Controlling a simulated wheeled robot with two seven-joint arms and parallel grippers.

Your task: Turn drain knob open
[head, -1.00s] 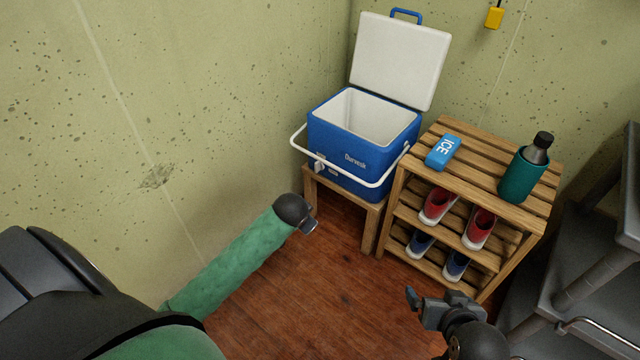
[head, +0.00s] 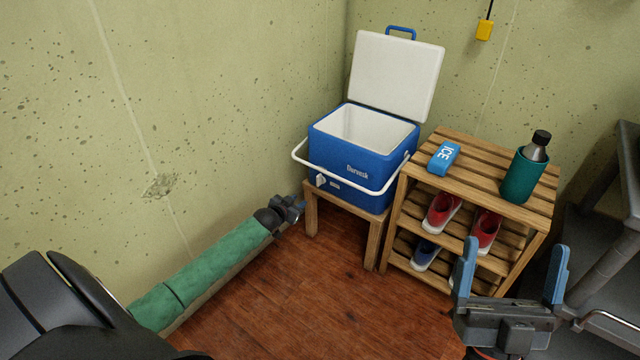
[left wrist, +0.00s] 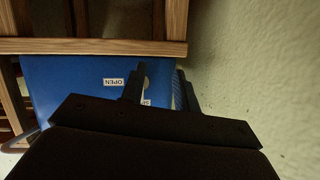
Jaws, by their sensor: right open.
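The blue cooler (head: 340,155) stands with its white lid raised on a small wooden stand. Its white drain knob (head: 321,180) is low on the front left, beside a small label. My left gripper (head: 295,206) is just below and left of the knob, apart from it. In the left wrist view the cooler (left wrist: 70,85) appears upside down with an OPEN label (left wrist: 114,82); my left gripper (left wrist: 160,88) shows two separated fingers, and one partly covers a second label and probably the knob. My right gripper (head: 512,275) is open and empty, in front of the shoe rack.
The wooden stand (head: 372,240) is under the cooler. The slatted rack (head: 480,165) to its right holds an ice pack (head: 443,157), a green bottle (head: 526,170) and shoes. The concrete wall (head: 220,110) is close on the left. The floor (head: 300,290) in front is clear.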

